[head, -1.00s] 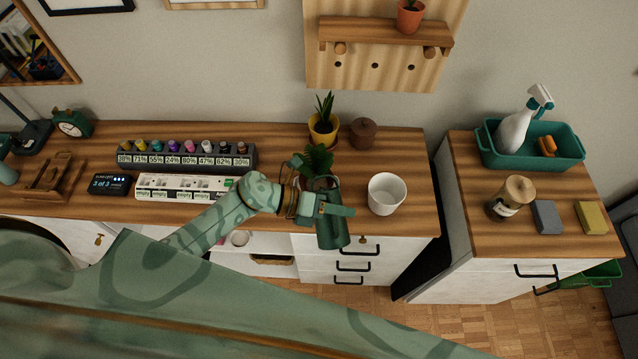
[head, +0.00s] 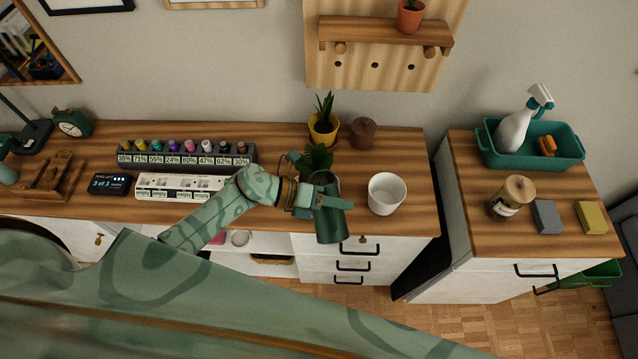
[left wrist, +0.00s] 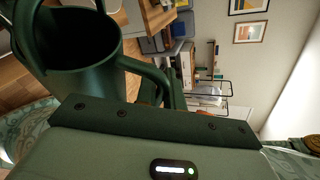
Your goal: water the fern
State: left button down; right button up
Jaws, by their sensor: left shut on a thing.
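A dark green watering can (head: 331,224) is held by my left gripper (head: 322,201), over the front edge of the desk. It also shows in the left wrist view (left wrist: 85,72), with its open top and handle visible. My left gripper is shut on the can's handle. A leafy green plant (head: 319,157), which looks like the fern, stands just behind the can. Its pot is mostly hidden by the can and gripper. The spout seems to be beside the leaves; whether water flows cannot be seen. My right gripper is not in view.
A white pot (head: 387,194) stands close right of the can. A spiky plant in a yellow pot (head: 323,133) and a brown lidded pot (head: 363,133) stand behind. A white strip of slots (head: 180,186) lies to the left. A gap separates the right cabinet (head: 480,232).

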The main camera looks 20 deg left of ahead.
aim_at(342, 237)
pick_arm(q)
jog(key=shift+w+a+r+n, duration=0.15)
jog(key=shift+w+r+n, duration=0.15)
jog(key=shift+r, duration=0.1)
dwell(1.8)
jog(key=s+f+m+b, duration=0.1)
jog(key=f, duration=0.1)
jog(key=d+f, duration=0.1)
jog(key=f, duration=0.1)
jog(key=s+f+m+t+y+b, duration=0.1)
jog(key=f, duration=0.1)
jog(key=shift+s+d+m+b, duration=0.15)
jog(key=shift+s+m+b, duration=0.15)
jog(key=shift+s+d+f, duration=0.2)
jog(key=shift+s+f, duration=0.05)
jog(key=shift+s+d+f+m+t+b, duration=0.1)
jog(key=shift+s+f+m+t+b, duration=0.05)
jog(key=shift+f+m+t+b, duration=0.2)
jog(key=shift+s+d+f+m+y, duration=0.25)
jog(key=shift+s+f+y, duration=0.05)
jog(key=shift+s+y, duration=0.1)
dwell(0.6)
